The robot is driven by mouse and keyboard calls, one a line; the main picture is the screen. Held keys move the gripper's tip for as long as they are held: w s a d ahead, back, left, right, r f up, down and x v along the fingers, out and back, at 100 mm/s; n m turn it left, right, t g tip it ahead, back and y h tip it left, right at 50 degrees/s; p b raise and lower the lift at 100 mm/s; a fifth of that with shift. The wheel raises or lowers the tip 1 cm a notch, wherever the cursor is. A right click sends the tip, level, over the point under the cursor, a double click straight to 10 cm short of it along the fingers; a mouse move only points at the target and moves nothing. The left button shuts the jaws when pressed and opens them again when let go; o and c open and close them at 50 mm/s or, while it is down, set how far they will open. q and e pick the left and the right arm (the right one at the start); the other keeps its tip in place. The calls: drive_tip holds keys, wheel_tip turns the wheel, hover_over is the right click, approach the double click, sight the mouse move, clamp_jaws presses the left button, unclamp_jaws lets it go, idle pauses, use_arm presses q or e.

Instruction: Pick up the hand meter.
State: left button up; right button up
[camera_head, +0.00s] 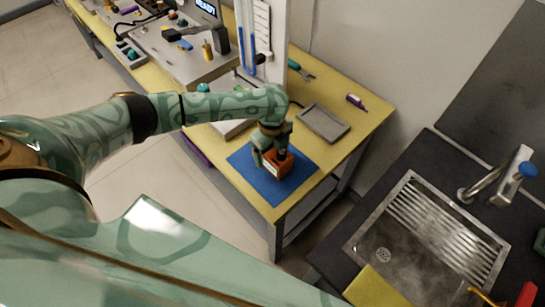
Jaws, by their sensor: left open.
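The hand meter appears to be the small orange-red device (283,165) with a pale face, lying on the blue mat (262,187) near the end of the yellow bench (345,145). My left gripper (270,161) is directly over it, pointing down, open, with its fingers at the device. Part of the device is hidden behind the fingers. I cannot tell whether the fingers touch it. My right gripper is not in view.
A grey tray (324,123) lies behind the mat. A purple marker-like object (356,102) and a teal-handled tool (297,68) lie further back. A panel with a blue tube (247,50) stands at the left. A sink (430,240) is at the right.

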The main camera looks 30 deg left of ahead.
use_arm(q)
drive_tip(key=shift+f, duration=0.1)
drive_tip(key=c, duration=1.3)
